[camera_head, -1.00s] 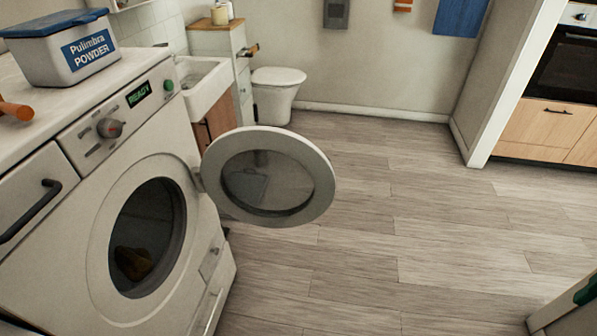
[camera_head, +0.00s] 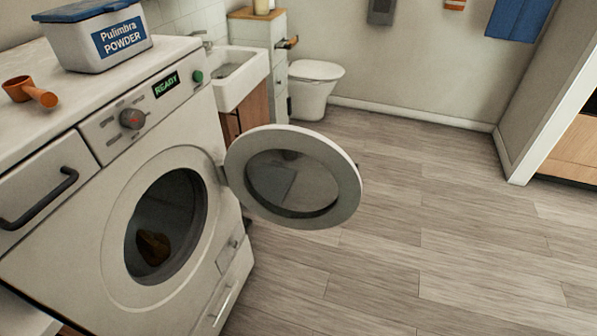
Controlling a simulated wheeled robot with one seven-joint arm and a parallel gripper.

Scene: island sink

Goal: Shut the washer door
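The white washer (camera_head: 104,230) stands at the left, with a display that reads READY. Its round door (camera_head: 347,185) is wide open, swung out to the right on its hinge, with a grey rim and dark glass. The round drum opening (camera_head: 137,254) is uncovered, and a brownish item (camera_head: 153,247) lies inside. My gripper is not in view.
A powder box (camera_head: 75,45) and an orange scoop (camera_head: 42,96) lie on the top. A sink (camera_head: 240,85) and a toilet (camera_head: 315,88) stand behind. The wood floor (camera_head: 400,255) to the right is clear. A wall end (camera_head: 515,160) stands at the right.

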